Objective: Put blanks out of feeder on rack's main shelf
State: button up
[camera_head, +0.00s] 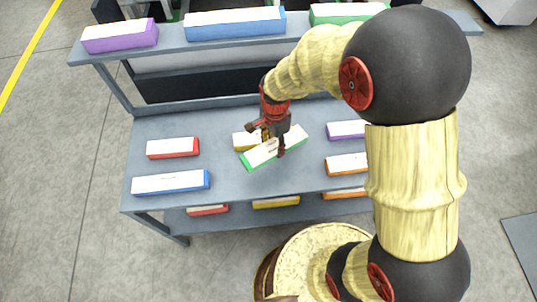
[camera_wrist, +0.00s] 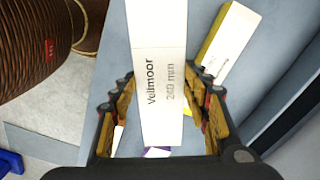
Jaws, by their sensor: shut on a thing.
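My gripper (camera_head: 268,140) is shut on a green-sided stack of blanks (camera_head: 257,156) with a white top, over the main shelf (camera_head: 235,180) of the grey rack. The held stack lies at a slant in the head view. In the wrist view it (camera_wrist: 158,65) runs between the fingers of my gripper (camera_wrist: 160,130), its white top printed "Vellmoor 240 mm". A yellow-sided stack (camera_head: 241,140) stands close behind it, partly hidden; it also shows in the wrist view (camera_wrist: 228,42). I cannot tell whether the held stack touches the shelf. No feeder can be made out.
The main shelf also holds red (camera_head: 173,148), blue (camera_head: 171,183), purple (camera_head: 345,130) and orange (camera_head: 345,164) stacks. Purple (camera_head: 120,37), blue (camera_head: 235,25) and green (camera_head: 345,12) stacks sit on the upper shelf. Several stand on the lower shelf. Bare room shows left of the held stack.

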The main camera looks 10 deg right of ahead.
aim_at(268, 158)
jog(key=s+a+m, duration=0.1)
jog(key=s+m, duration=0.1)
jog(key=s+a+m, duration=0.1)
jog(key=m, duration=0.1)
jog(key=shift+s+a+f+m, duration=0.2)
jog(key=shift+s+m, duration=0.1)
jog(key=shift+s, duration=0.1)
jog(key=shift+s+a+f+m, duration=0.1)
jog(key=shift+s+f+m, duration=0.1)
jog(key=shift+m, duration=0.1)
notch_tip(268, 158, down, 9)
jog(key=b, duration=0.7)
jog(key=shift+r, duration=0.1)
jog(key=shift+f, duration=0.5)
jog(key=o, duration=1.6)
jog(key=shift+c, duration=0.2)
jog(key=shift+o, duration=0.4)
notch_tip(268, 158, up, 12)
jog(key=shift+r, duration=0.1)
